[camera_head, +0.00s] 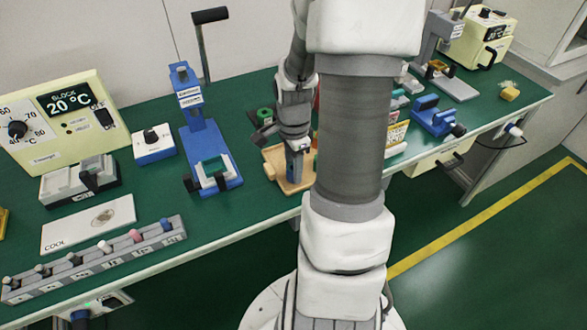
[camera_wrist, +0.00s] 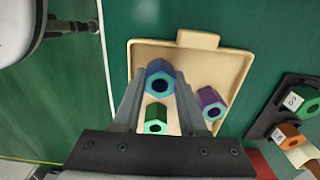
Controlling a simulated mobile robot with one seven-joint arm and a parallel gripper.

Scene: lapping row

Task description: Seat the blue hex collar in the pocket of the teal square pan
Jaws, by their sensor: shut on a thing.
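The blue hex collar (camera_wrist: 160,79) is between my fingertips in the wrist view, its hexagonal end and dark bore facing the camera. My gripper (camera_wrist: 160,84) is shut on it, over the wooden tray (camera_wrist: 236,62). I cannot tell whether the collar still touches the tray floor. In the head view my gripper (camera_head: 298,147) is low over the tray (camera_head: 275,172), and the collar cannot be made out there. What looks like the teal square pan (camera_head: 212,170) sits at the foot of the blue lever press (camera_head: 207,140), left of the tray. Its pocket is too small to make out.
A green hex collar (camera_wrist: 156,120) and a purple one (camera_wrist: 211,103) stand in the tray close to my fingers. A dark rack (camera_wrist: 263,122) with labelled pieces lies to the right. The bench (camera_head: 255,190) is clear between press and tray. The press lever (camera_head: 203,45) rises high.

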